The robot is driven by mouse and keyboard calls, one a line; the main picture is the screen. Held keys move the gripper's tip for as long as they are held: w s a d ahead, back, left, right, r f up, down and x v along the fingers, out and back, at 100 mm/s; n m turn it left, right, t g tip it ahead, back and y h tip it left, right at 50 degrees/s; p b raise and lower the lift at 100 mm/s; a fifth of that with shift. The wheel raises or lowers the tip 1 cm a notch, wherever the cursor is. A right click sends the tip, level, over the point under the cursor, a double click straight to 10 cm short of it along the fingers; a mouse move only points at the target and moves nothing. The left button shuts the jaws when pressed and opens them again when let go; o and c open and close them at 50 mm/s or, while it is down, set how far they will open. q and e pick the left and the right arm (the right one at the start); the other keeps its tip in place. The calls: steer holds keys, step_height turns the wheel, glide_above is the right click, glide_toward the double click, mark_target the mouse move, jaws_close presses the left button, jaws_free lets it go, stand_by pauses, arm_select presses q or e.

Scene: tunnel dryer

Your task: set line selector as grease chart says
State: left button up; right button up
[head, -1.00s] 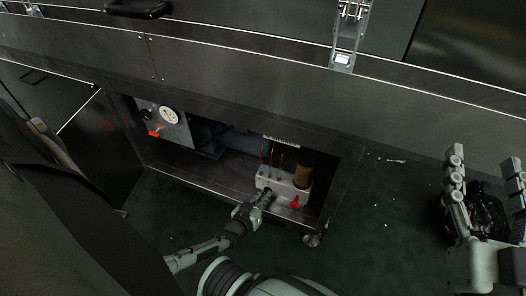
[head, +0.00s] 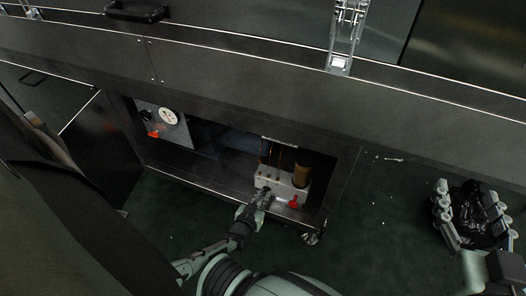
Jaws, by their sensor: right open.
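Inside the open lower bay of the dryer, a pale block (head: 268,181) carries thin orange lines, a tan cylinder (head: 301,175) and a red lever (head: 293,202) at its front right. I cannot tell which part is the line selector. My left gripper (head: 264,194) is at the block's front left, left of the red lever. Its fingers are small and dark, so I cannot tell whether they are open or touching. My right gripper (head: 472,212) is open and empty over the floor at the right. No readable grease chart shows.
A grey panel with a round gauge (head: 168,116) and an orange-red handle (head: 153,134) is in the bay's left part. An open door (head: 103,150) stands left of the bay. A caster (head: 311,237) is below its right corner.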

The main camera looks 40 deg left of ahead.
arm_select(q)
steer(key=o, duration=0.3)
steer(key=shift+r, duration=0.15)
step_height(320, 180, up, 10)
steer(key=shift+f, duration=0.15)
stand_by(0.5)
stand_by(0.4)
